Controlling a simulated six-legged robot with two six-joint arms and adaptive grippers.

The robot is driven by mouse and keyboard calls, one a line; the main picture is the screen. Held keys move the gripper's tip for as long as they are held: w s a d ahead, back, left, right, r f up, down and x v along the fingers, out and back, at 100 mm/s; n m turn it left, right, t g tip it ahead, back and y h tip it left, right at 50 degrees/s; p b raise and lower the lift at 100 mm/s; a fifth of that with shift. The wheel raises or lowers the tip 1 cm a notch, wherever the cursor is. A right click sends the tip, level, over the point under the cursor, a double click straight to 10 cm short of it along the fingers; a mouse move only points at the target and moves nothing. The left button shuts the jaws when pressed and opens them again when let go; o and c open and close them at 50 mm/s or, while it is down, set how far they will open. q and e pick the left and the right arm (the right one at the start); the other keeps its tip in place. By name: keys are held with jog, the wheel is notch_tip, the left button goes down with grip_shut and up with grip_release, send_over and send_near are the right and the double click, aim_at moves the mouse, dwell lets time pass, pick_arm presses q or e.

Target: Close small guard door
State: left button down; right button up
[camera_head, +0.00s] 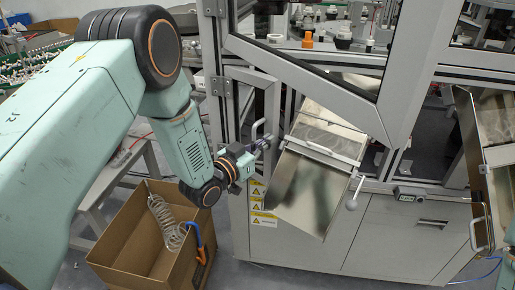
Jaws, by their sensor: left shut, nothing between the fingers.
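The small guard door (249,75) is a narrow aluminium-framed panel at the left of the machine front, hinged on its left side. Its top edge slants toward me, so it looks partly open, but the exact gap is hard to tell. My left gripper (266,142) is shut and empty, right at the door beside the lower end of the handle. Whether it touches the door cannot be told. My left wrist hides part of the lower door. My right gripper is not in view.
A larger framed guard door (310,68) stands swung out above. A sloping metal chute (305,195) is right of the small door. A cardboard box (135,250) with a coiled hose stands on the floor below my arm. Another chute (497,125) is at the right.

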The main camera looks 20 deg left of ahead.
aim_at(277, 132)
pick_arm(q)
jog(key=shift+w+d+n+t+y+b, duration=0.1)
jog(key=shift+w+d+n+y+b, duration=0.3)
jog(key=shift+w, duration=0.75)
jog(key=shift+w+d+n+t+y+b, duration=0.1)
jog(key=shift+w+d+y+b, duration=0.35)
jog(key=shift+w, duration=0.75)
jog(key=shift+w+d+n+t+y+b, duration=0.2)
jog(key=shift+w+b, duration=0.4)
jog(key=shift+w, duration=0.55)
